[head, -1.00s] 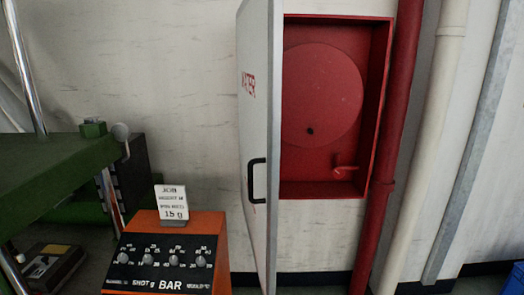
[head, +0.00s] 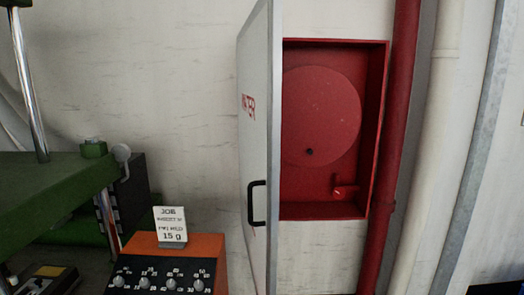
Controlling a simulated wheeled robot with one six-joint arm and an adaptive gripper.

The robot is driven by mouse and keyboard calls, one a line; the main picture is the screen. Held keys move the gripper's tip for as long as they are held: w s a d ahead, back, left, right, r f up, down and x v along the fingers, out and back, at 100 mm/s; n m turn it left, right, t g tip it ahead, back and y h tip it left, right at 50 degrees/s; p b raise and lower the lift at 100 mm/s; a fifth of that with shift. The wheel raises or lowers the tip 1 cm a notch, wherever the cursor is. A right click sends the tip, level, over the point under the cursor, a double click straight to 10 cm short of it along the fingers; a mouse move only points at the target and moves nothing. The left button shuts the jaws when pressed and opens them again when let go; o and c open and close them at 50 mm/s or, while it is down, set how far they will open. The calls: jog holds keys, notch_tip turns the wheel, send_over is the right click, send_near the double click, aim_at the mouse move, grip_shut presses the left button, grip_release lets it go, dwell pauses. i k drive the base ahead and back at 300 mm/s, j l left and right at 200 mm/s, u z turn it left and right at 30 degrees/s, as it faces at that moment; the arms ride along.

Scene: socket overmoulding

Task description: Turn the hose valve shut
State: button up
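The hose valve (head: 345,190) is a small red fitting with a lever, low on the right inside the red wall cabinet (head: 300,212). Its lever appears to point upward at the valve's left end; the detail is small. A round red hose reel disc (head: 322,115) with a dark hole is above it. The white cabinet door (head: 258,130), with red lettering and a black handle (head: 257,204), stands swung open on the left and covers the cabinet's left part. My gripper is not in view.
An orange control box (head: 205,258) with dials and a job card (head: 170,226) stands left of the door. A green machine (head: 50,195) is at far left. A red pipe (head: 385,190) and a pale pipe (head: 428,160) run right of the cabinet.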

aim_at(338, 192)
jog(key=i+l, duration=0.25)
jog(key=i, duration=0.25)
jog(key=i+l, duration=0.25)
jog(key=i, duration=0.3)
jog(key=i+l, duration=0.25)
jog(key=i, duration=0.25)
jog(key=i+l, duration=0.3)
jog(key=i, duration=0.2)
